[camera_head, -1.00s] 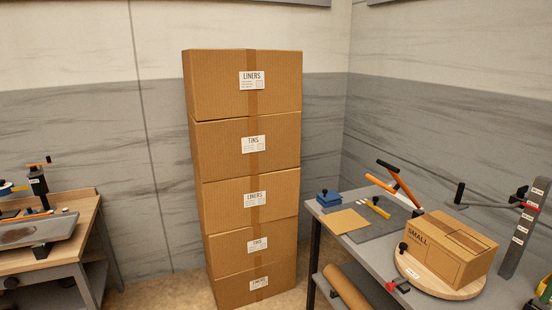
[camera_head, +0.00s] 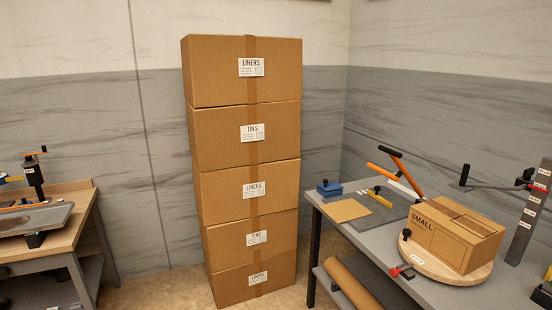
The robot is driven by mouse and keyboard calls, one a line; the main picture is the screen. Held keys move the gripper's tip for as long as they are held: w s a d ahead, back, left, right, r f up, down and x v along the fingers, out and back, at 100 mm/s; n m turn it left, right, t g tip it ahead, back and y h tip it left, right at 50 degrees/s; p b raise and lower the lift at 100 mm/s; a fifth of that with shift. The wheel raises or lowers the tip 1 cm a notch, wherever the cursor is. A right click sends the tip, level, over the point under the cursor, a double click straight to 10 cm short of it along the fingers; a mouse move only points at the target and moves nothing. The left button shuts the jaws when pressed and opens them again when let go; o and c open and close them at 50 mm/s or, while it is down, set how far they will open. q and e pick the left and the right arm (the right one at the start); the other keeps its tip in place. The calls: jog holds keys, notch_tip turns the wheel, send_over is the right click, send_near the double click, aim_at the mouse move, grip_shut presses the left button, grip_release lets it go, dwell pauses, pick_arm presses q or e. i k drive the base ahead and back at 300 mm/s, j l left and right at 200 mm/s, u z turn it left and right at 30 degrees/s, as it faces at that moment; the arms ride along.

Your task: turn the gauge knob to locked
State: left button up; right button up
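A dark upright post (camera_head: 525,222) with small white labels stands at the right edge of the right-hand bench, partly cut off by the frame. A slider on it carries a red part (camera_head: 541,187) and a thin arm that ends in a black handle (camera_head: 465,176). The red part may be the gauge knob, but it is too small to tell for certain or to read its setting. Neither of my grippers is in view.
The right bench holds a carton marked SMALL (camera_head: 455,236) on a round wooden turntable (camera_head: 435,267), with a red-tipped lever (camera_head: 398,271) at its edge. A tall carton stack (camera_head: 225,188) stands between the benches. The left bench (camera_head: 85,215) carries a dark tool.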

aim_at(527, 174)
jog(key=z, duration=1.45)
jog(key=i+j+z, duration=0.1)
jog(key=j, duration=0.2)
jog(key=i+j, duration=0.2)
jog(key=j+z, duration=0.05)
jog(key=j, duration=0.05)
